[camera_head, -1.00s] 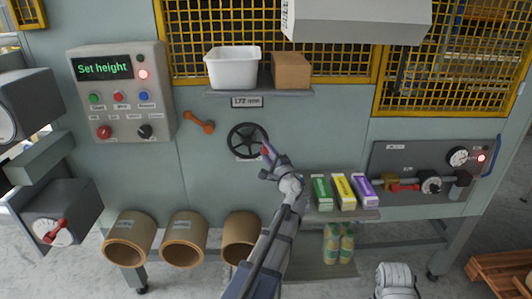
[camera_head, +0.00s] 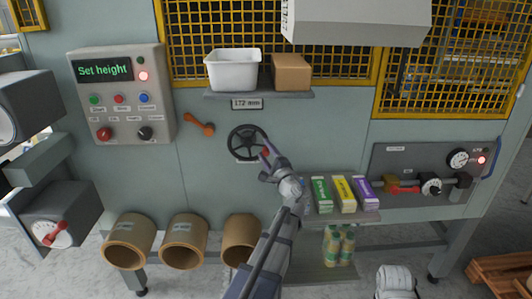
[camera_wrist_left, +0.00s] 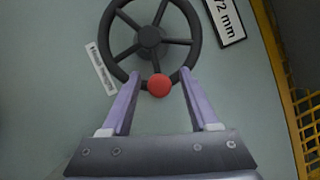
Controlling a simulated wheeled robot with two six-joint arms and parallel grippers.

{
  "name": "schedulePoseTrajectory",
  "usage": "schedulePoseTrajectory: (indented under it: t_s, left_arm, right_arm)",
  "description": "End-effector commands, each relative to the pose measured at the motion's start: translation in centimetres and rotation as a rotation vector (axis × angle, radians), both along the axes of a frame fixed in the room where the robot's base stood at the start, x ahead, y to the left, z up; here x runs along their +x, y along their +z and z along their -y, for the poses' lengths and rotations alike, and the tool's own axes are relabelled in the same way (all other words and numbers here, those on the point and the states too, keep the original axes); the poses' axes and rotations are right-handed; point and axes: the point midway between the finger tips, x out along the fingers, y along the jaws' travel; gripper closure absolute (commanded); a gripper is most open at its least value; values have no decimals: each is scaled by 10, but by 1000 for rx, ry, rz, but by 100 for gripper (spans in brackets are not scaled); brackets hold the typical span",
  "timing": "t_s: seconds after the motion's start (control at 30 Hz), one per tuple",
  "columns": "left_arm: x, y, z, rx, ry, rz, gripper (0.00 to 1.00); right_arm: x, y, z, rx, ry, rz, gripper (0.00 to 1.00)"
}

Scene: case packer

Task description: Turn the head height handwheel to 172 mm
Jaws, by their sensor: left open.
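The handwheel (camera_head: 236,133) is dark, with spokes and a red knob on its rim, mounted on the pale green machine front. It fills the upper middle of the left wrist view (camera_wrist_left: 113,42), where the red knob (camera_wrist_left: 159,86) sits at the bottom of the rim. The height plate (camera_head: 246,104) above the wheel reads 172 mm; only part of the plate (camera_wrist_left: 224,18) shows in the wrist view. My left gripper (camera_head: 267,154) is at the wheel's lower right. Its two purple fingers are open, one on each side of the knob; I cannot tell whether they touch it. My right gripper is not in view.
The control panel (camera_head: 158,112) reads "Set height" and has a lit red lamp. A shelf (camera_head: 225,95) with a white bin and brown box sits above the wheel. An orange handle (camera_head: 200,124) is to its left. Coloured cartons (camera_head: 344,193) stand right of my arm.

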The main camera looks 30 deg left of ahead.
Motion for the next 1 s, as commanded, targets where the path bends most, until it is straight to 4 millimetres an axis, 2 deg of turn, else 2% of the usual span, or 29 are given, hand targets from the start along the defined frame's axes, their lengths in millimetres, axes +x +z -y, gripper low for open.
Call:
schedulePoseTrajectory:
  t_s: [0.13, 0.5, 0.7, 1.0]
  left_arm:
    - [-7, -3, 9, 1, -1, 0, 39]
    - [-39, -12, 54, 0, -2, -1, 39]
    - [-45, -13, 63, 0, -1, 0, 39]
    - [-44, -13, 63, 0, 0, 0, 39]
  right_arm:
    - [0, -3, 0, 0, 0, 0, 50]
    - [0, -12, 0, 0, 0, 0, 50]
    - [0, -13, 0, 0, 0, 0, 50]
    - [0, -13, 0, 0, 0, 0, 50]
